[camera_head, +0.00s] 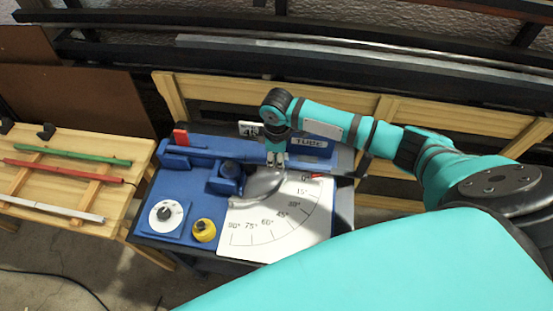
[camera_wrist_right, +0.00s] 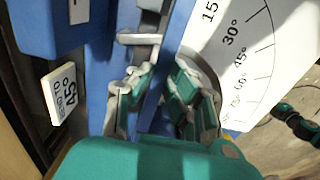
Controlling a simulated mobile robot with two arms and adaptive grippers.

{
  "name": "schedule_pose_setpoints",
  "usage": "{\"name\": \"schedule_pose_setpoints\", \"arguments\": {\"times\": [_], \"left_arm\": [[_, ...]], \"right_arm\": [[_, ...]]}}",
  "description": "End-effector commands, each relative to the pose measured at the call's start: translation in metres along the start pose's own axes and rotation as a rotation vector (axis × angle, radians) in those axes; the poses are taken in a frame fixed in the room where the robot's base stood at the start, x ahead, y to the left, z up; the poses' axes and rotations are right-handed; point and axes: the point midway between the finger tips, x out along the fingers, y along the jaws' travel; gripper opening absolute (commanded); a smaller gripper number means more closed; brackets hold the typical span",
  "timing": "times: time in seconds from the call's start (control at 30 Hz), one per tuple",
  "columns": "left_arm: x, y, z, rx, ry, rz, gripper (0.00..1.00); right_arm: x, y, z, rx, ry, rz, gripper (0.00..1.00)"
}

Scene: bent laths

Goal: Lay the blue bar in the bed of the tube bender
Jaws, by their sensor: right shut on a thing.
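The blue tube bender (camera_head: 180,205) stands in the middle of the head view, with a grey rounded former (camera_head: 264,186) and a white angle plate (camera_head: 280,225). My right gripper (camera_head: 276,160) points down over its back part, beside the former. In the right wrist view the fingers (camera_wrist_right: 157,78) stand either side of a narrow blue strip, which looks like the blue bar (camera_wrist_right: 160,88). The fingers hide much of it, and I cannot tell whether it touches the bed. My left gripper is out of view.
A wooden rack (camera_head: 70,140) at left holds a green bar (camera_head: 75,155), a red bar (camera_head: 62,171) and a white bar (camera_head: 50,208). A dial (camera_head: 166,214) and yellow button (camera_head: 204,230) sit on the bender's front. A sign reading 45 (camera_wrist_right: 62,93) stands behind.

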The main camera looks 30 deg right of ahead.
Motion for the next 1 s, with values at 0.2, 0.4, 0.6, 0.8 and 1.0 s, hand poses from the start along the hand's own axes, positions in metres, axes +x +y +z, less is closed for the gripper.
{"name": "schedule_pose_setpoints", "arguments": {"times": [0.2,0.4,0.6,0.8,1.0], "left_arm": [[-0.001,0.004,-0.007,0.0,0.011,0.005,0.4],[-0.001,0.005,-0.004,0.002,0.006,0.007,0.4],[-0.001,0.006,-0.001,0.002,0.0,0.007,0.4],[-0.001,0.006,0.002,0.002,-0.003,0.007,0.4],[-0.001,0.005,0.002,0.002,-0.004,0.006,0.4]], "right_arm": [[0.011,-0.001,-0.001,0.0,0.002,0.0,0.0],[0.013,-0.001,0.0,0.0,0.001,-0.001,0.0],[0.018,-0.001,0.0,0.0,0.0,0.0,0.21],[0.018,-0.001,0.0,0.0,0.0,0.0,0.39],[0.017,0.0,0.0,0.0,0.0,0.0,0.39]]}}
